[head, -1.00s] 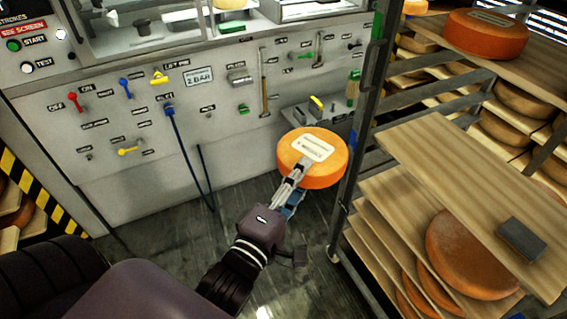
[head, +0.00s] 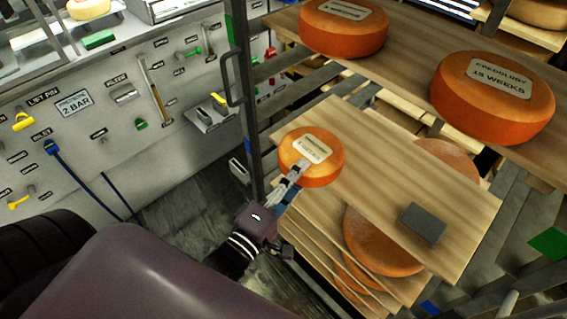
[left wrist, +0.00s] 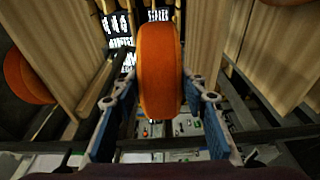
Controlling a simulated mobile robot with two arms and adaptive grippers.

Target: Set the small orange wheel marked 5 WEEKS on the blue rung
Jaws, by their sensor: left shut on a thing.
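My left gripper (head: 290,178) is shut on a small orange wheel (head: 318,172) with a pale label too small to read. The wheel appears over the left end of a wooden board in the rack; I cannot tell whether it touches it. In the left wrist view the wheel (left wrist: 160,75) stands edge-on between the blue-padded fingers of the gripper (left wrist: 160,110). Small blue marks show on the rack's left post (head: 247,151) and on a rail at bottom right (head: 430,307); I cannot tell which belongs to the blue rung. My right gripper is out of view.
The middle board (head: 350,190) carries a dark grey block (head: 423,223). A higher board (head: 410,60) holds a wheel marked 15 WEEKS (head: 493,98) and another large wheel (head: 343,27). More wheels and boards sit below. A control panel (head: 75,135) stands left. A green mark (head: 548,243) is at right.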

